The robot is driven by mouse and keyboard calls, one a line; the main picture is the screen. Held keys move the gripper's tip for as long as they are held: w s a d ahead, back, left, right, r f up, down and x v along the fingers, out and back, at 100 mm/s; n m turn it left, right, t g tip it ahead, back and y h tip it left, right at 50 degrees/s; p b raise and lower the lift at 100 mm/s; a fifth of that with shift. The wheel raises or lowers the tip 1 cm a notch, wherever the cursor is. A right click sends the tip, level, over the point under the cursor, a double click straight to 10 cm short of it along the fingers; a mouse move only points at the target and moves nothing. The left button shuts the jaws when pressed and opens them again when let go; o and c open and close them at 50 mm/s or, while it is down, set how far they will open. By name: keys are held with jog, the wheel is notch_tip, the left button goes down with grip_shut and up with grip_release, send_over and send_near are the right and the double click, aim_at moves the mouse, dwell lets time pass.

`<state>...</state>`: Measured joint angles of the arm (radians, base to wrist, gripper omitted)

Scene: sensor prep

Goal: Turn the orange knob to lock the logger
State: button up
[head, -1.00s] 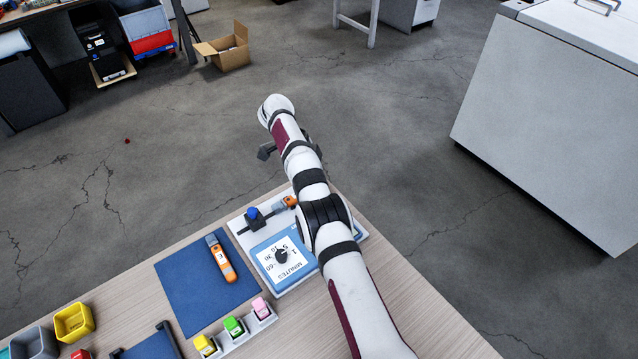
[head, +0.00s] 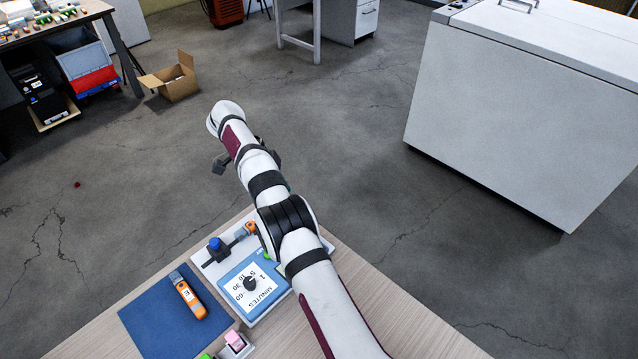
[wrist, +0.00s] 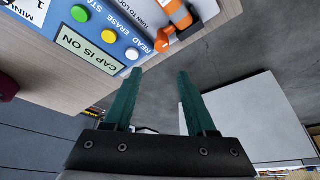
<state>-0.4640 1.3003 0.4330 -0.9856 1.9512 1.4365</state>
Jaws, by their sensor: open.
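The orange knob (head: 250,228) is at the far end of a white-and-blue station (head: 262,310) on the table, partly behind my arm in the head view. In the wrist view, orange parts (wrist: 178,13) show at the top beside the printed "turn to lock"; I cannot tell knob from neighbouring part there. An orange-and-grey handheld device (head: 187,296), perhaps a logger, lies on a blue mat (head: 150,325). My gripper (wrist: 160,72) is open and empty, its green fingers apart, clear of the orange parts. Its fingertips cannot be made out in the head view.
The station has a blue knob (head: 214,244), a black minutes dial (head: 250,283), several coloured buttons (wrist: 109,35) and a "CAP IS ON" label (wrist: 90,50). A pink-topped block (head: 234,339) stands near the mat. Open floor and a large white cabinet (head: 500,110) are beyond the table.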

jog(key=s+d+r, duration=0.2)
jog(key=d+r, duration=0.4)
jog(key=d, duration=0.4)
jog(key=shift+s+d+r, duration=0.15)
jog(key=shift+d, duration=0.05)
jog(key=s+d+r+n+y, duration=0.2)
jog(key=s+r+n, duration=0.25)
jog(key=s, duration=0.55)
jog(key=s+d+r+n+y, duration=0.25)
jog(key=s+r, duration=0.35)
jog(key=s, duration=0.4)
jog(key=s+f+n+y, duration=0.1)
jog(key=s+f+n, duration=0.1)
jog(key=s, duration=0.6)
jog(key=s+a+f+n+y, duration=0.1)
jog(key=s+n, duration=0.2)
jog(key=s, duration=0.5)
jog(key=shift+s+f+n, duration=0.2)
jog(key=shift+f+n, duration=0.1)
jog(key=shift+f, duration=0.1)
